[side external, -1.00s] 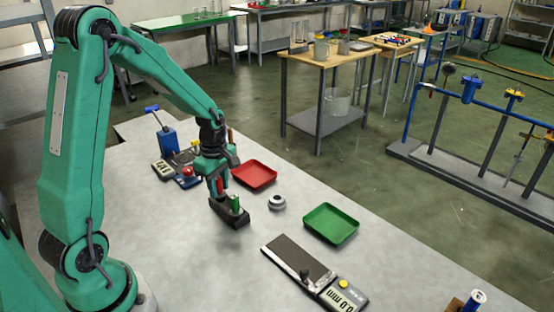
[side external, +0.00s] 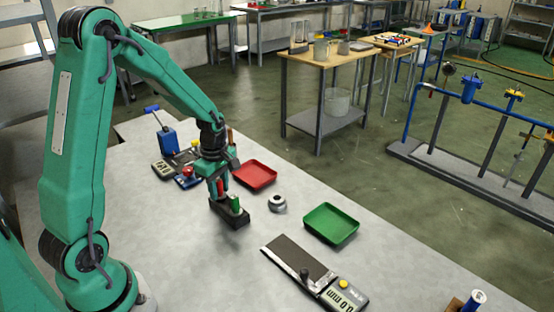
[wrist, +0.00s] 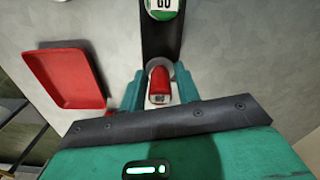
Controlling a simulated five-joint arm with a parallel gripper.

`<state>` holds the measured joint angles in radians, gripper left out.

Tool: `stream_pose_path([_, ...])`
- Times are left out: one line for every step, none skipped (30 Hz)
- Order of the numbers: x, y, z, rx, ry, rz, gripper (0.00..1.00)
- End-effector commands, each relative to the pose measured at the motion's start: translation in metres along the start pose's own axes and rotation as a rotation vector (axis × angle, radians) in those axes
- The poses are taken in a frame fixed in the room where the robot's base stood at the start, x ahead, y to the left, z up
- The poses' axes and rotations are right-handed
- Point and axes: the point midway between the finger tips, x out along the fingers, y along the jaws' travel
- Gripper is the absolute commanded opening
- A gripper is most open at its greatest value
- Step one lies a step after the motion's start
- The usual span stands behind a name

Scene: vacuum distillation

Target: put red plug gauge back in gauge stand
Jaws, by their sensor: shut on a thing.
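The red plug gauge (side external: 220,187) is held upright between the fingers of my gripper (wrist: 160,88). Its red top (wrist: 159,80) shows between the two green fingers in the wrist view. It is at the far-left end of the dark gauge stand (side external: 232,220), which stands on the bench. The stand also shows in the wrist view (wrist: 160,42). A green plug gauge (side external: 234,203) stands upright in the nearer part of the stand; its labelled top (wrist: 162,8) shows at the upper edge of the wrist view. The red gauge's lower end is hidden, so I cannot tell how deep it sits.
A red tray (side external: 255,173) lies just behind my gripper. A grey ring (side external: 277,203) and a green tray (side external: 331,223) are to the right. A digital gauge (side external: 340,293) lies nearer. A blue bottle (side external: 167,139) and instruments stand behind left. The near-left bench is clear.

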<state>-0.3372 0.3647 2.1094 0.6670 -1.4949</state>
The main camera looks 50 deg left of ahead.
Motion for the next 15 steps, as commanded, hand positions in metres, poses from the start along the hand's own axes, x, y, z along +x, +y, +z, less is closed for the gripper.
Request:
stream_pose_path([0.0005, 0.0000, 0.0000, 0.000, 0.000, 0.000, 0.06])
stream_pose_path([0.0008, 0.0000, 0.0000, 0.000, 0.000, 0.000, 0.06])
stream_pose_path([0.0011, 0.0000, 0.0000, 0.000, 0.000, 0.000, 0.06])
stream_pose_path([0.0014, 0.0001, 0.0000, 0.000, 0.000, 0.000, 0.06])
stream_pose_path([0.0016, 0.0001, 0.0000, 0.000, 0.000, 0.000, 0.06])
stream_pose_path([0.0020, 0.0001, 0.0000, 0.000, 0.000, 0.000, 0.06])
stream_pose_path([0.0022, 0.0001, 0.0000, 0.000, 0.000, 0.000, 0.06])
stream_pose_path([0.0025, 0.0001, 0.0000, 0.000, 0.000, 0.000, 0.06])
stream_pose_path([0.0028, 0.0001, 0.0000, 0.000, 0.000, 0.000, 0.06])
stream_pose_path([0.0031, 0.0001, 0.0000, 0.000, 0.000, 0.000, 0.06])
stream_pose_path([0.0034, 0.0001, 0.0000, 0.000, 0.000, 0.000, 0.06])
stream_pose_path([0.0037, 0.0001, 0.0000, 0.000, 0.000, 0.000, 0.06])
stream_pose_path([0.0040, 0.0001, 0.0000, 0.000, 0.000, 0.000, 0.06])
stream_pose_path([0.0042, 0.0001, 0.0000, 0.000, 0.000, 0.000, 0.06])
stream_pose_path([0.0045, 0.0001, 0.0000, 0.000, 0.000, 0.000, 0.06])
